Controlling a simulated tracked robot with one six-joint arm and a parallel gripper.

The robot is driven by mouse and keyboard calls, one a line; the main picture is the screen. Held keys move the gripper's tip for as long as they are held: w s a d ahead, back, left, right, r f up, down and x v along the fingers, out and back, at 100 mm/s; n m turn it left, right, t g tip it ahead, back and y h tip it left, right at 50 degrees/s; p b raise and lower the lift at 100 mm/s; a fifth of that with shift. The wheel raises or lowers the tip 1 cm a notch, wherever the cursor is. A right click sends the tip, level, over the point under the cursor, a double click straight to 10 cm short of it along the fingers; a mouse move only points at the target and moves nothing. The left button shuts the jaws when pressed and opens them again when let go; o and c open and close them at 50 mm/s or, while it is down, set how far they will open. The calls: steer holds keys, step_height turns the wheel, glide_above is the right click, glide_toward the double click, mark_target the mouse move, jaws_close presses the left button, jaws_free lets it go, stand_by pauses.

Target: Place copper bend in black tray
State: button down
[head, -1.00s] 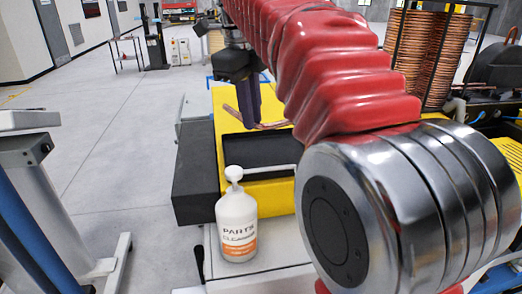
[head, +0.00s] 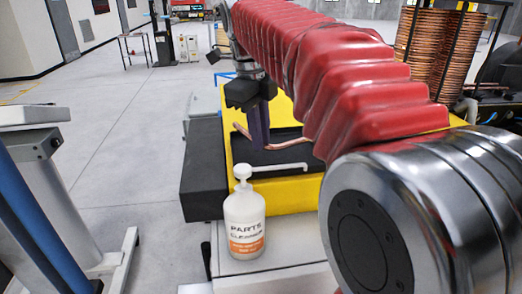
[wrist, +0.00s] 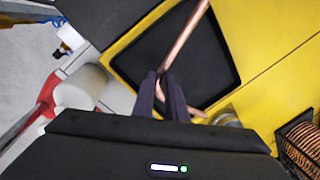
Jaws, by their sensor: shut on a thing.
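The copper bend (head: 284,147) is a thin copper-coloured tube. My gripper (head: 259,148) is shut on it, and the tube sticks out on both sides of the fingers. The black tray (head: 247,159) is a shallow black recess in the yellow machine top, and the bend is over it in the head view. In the wrist view the gripper fingers (wrist: 168,92) grip the bend (wrist: 184,37) over the near side of the tray (wrist: 150,50). The bend's far end reaches beyond the tray's edge there. I cannot tell the exact height above the tray floor.
A black block (head: 203,177) is left of the yellow top (head: 298,196). Copper coils (head: 430,50) stand at the back right.

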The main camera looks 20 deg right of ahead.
steer(key=shift+f, duration=0.15)
steer(key=shift+f, duration=2)
steer(key=c, duration=1.8)
jaws_free()
steer(key=shift+o, duration=0.2)
step_height(320, 180, up, 12)
steer(key=s+a, duration=0.1)
steer(key=shift+a, duration=0.35)
steer(key=shift+s+f, duration=0.1)
